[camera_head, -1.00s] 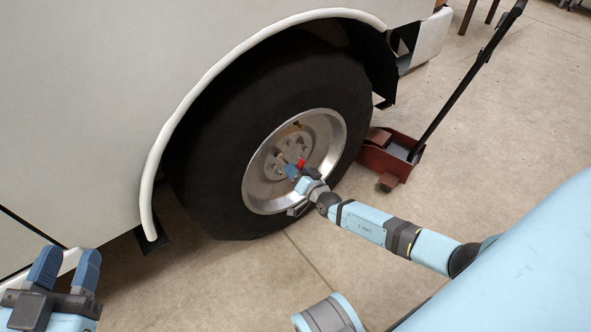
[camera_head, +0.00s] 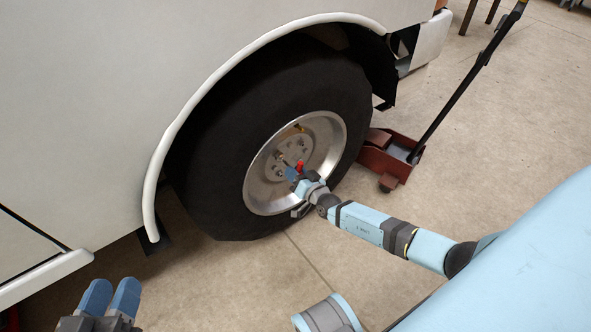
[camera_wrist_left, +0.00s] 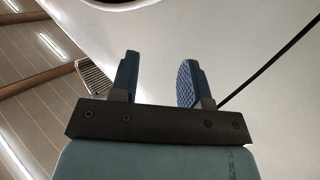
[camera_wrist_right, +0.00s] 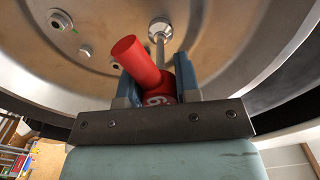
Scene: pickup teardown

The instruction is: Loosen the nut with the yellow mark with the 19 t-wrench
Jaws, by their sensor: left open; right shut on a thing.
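The wheel's metal rim (camera_head: 262,190) carries several nuts around its hub. My right gripper (camera_head: 295,174) is at the hub, shut on the red t-wrench (camera_head: 300,166). In the right wrist view the wrench's red handle (camera_wrist_right: 140,62) sits between the fingers, with part of a number on its hub. Its metal shaft (camera_wrist_right: 160,50) runs to a socket (camera_wrist_right: 160,29) at the wheel face; whether it is seated on a nut I cannot tell. Another nut (camera_wrist_right: 60,20) shows a yellowish-green mark. My left gripper (camera_head: 110,297) is open and empty, low at the left, away from the wheel.
The tire (camera_head: 215,195) sits under the white vehicle body (camera_head: 90,110) and its arch. A red floor jack (camera_head: 388,160) with a long black handle stands right of the wheel. The concrete floor (camera_head: 240,285) in front is clear.

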